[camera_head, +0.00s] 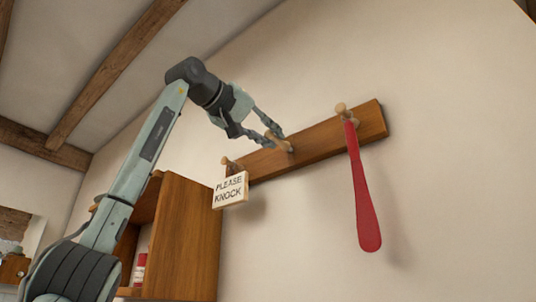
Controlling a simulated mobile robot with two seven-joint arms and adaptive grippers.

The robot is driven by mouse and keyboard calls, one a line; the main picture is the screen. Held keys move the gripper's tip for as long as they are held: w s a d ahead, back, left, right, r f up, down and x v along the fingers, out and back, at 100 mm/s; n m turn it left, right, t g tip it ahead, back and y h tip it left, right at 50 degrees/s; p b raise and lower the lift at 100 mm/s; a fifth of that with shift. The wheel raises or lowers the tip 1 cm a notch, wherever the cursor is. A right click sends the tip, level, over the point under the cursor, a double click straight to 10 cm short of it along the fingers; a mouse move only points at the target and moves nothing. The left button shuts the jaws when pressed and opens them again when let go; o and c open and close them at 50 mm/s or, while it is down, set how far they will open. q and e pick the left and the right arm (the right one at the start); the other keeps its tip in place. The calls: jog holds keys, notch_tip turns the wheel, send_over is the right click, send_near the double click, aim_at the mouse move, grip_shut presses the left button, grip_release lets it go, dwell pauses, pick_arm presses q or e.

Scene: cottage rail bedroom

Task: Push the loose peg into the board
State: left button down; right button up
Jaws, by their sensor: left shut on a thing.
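A brown wooden peg board (335,138) is fixed to the wall, sloping up to the right in the picture. My left gripper (273,136) is at the middle of the board, shut on the pale wooden middle peg (286,146). How deep that peg sits in the board is hidden by the fingers. A right-hand peg (342,109) and a left-hand peg (226,161) also stand out from the board. My right gripper is not in view.
A red shoehorn (364,195) hangs from the right-hand peg. A "PLEASE KNOCK" sign (230,190) hangs at the left end. A wooden cabinet (185,240) stands lower left. The wall between sign and shoehorn is clear.

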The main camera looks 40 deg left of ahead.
pick_arm(q)
jog(key=shift+w, duration=0.85)
jog(key=c, duration=1.3)
grip_release()
jog(key=s, duration=1.2)
jog(key=shift+a, duration=0.4)
jog(key=shift+w+f, duration=0.1)
